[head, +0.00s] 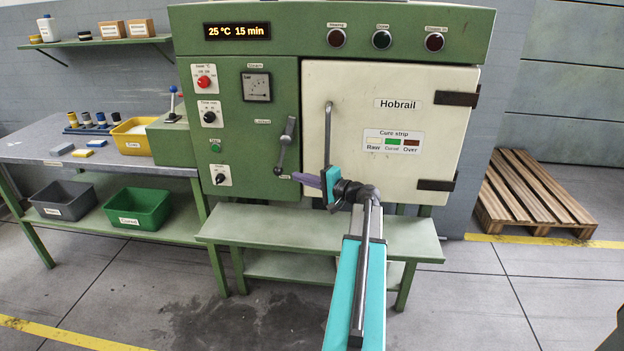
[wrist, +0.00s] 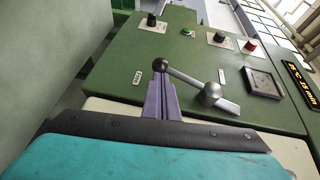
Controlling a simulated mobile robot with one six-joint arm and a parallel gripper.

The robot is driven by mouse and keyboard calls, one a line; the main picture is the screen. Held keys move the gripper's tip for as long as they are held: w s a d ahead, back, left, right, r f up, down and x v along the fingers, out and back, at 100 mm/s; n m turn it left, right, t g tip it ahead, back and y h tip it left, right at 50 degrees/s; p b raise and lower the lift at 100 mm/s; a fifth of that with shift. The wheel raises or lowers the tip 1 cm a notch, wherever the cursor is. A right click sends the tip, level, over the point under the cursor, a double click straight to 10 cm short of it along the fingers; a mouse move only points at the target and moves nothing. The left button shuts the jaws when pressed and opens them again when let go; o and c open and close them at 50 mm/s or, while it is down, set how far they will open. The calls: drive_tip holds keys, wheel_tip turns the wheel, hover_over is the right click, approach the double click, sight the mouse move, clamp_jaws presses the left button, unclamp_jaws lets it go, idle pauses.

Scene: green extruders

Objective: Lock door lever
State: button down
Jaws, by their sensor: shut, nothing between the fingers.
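The door lever (head: 286,145) is a grey metal bar on the green panel, left of the cream oven door (head: 350,85). Its ball end hangs down near the lower label, which seems to read Open; a label reading Locked sits higher up. In the wrist view the lever (wrist: 187,80) runs from its hub to the round ball end. My gripper (head: 296,177) has purple fingers, shut and empty, just right of and slightly below the ball. In the wrist view the fingertips (wrist: 160,78) lie right at the ball; I cannot tell whether they touch. The door looks closed.
A vertical door handle (head: 328,140) stands out just above my wrist. A green bench (head: 240,222) stands below the oven. A side table (head: 100,158) with bins is at left, and a wooden pallet (head: 530,190) is at right.

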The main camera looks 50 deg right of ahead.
sight(282, 172)
drive_tip(key=shift+w+a+f+p, duration=0.1)
drive_tip(key=shift+w+p, duration=0.15)
drive_tip(key=shift+w, duration=1.05)
drive_tip(key=shift+w+a+f+p, duration=0.1)
drive_tip(key=shift+w+p, duration=0.1)
drive_tip(key=shift+w, duration=1.05)
drive_tip(key=shift+f, duration=0.1)
